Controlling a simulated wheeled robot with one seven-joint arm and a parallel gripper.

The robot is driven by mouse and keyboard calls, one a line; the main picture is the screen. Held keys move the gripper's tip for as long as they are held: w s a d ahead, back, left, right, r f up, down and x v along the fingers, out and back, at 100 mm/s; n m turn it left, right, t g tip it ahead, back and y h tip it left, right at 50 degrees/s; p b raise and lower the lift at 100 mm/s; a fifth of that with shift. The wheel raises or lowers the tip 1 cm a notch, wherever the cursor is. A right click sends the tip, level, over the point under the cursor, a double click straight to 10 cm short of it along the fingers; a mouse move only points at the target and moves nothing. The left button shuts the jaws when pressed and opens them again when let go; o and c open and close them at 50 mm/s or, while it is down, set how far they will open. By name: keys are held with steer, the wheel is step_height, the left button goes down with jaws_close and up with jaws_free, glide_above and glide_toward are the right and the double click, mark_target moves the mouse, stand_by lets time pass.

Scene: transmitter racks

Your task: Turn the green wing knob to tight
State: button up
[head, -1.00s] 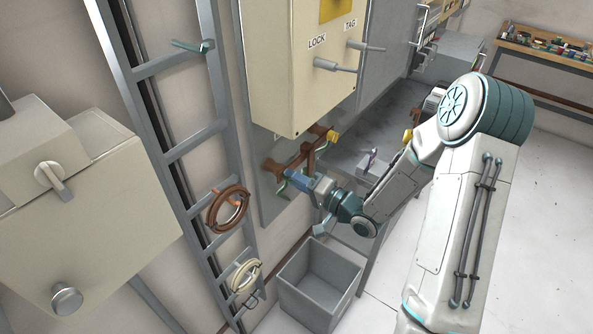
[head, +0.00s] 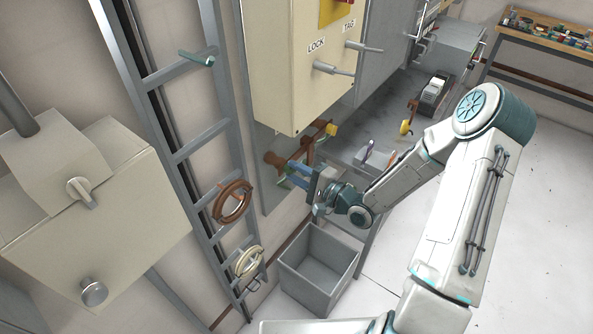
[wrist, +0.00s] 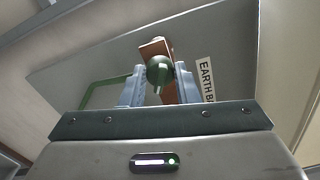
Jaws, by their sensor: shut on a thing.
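The green wing knob (wrist: 159,70) shows in the wrist view as a dark green round body with a short stub. It sits in front of a copper-brown bar (wrist: 154,48). My gripper (wrist: 160,88) has its two blue fingers on either side of the knob, shut on it. In the head view my gripper (head: 291,172) reaches to the brown bar (head: 310,146) below the cream box, and its fingers largely hide the knob. How far the knob is turned cannot be told.
A label reading "EARTH B" (wrist: 206,80) is beside the bar. A green loop (wrist: 104,92) is to its left. A grey open bin (head: 318,270) stands below my gripper. A ladder-like rack (head: 205,130) with hanging coils is to the left. The cream lock box (head: 290,70) overhangs the bar.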

stand_by(0.3)
steer(key=o, duration=1)
steer(key=b+v, duration=0.2)
steer(key=v, duration=1.2)
steer(key=shift+w, duration=0.15)
